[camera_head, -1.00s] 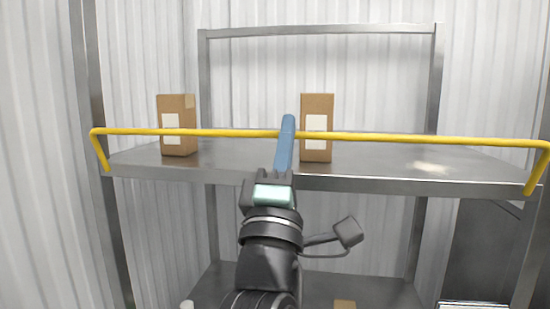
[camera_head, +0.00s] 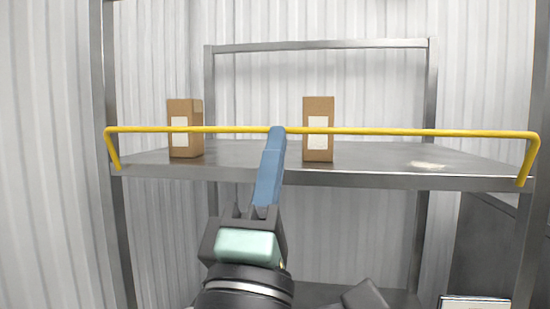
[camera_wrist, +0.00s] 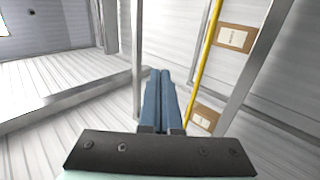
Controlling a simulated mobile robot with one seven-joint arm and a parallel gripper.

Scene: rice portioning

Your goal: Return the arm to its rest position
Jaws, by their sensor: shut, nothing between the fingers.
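My gripper (camera_head: 276,134) points up and away in the head view, in front of the metal shelf (camera_head: 400,181). Its blue fingers are together with nothing between them, and their tips overlap the yellow rail (camera_head: 400,132) in the picture. In the wrist view my gripper (camera_wrist: 159,76) also shows with its fingers side by side and empty. The yellow rail (camera_wrist: 207,55) runs just right of the fingers there; I cannot tell how close it is.
Two brown boxes with white labels, one at left (camera_head: 186,128) and one near the middle (camera_head: 318,128), stand upright on the shelf behind the rail. A framed white item (camera_head: 474,303) shows at the bottom right. Corrugated white walls (camera_head: 160,230) surround the rack.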

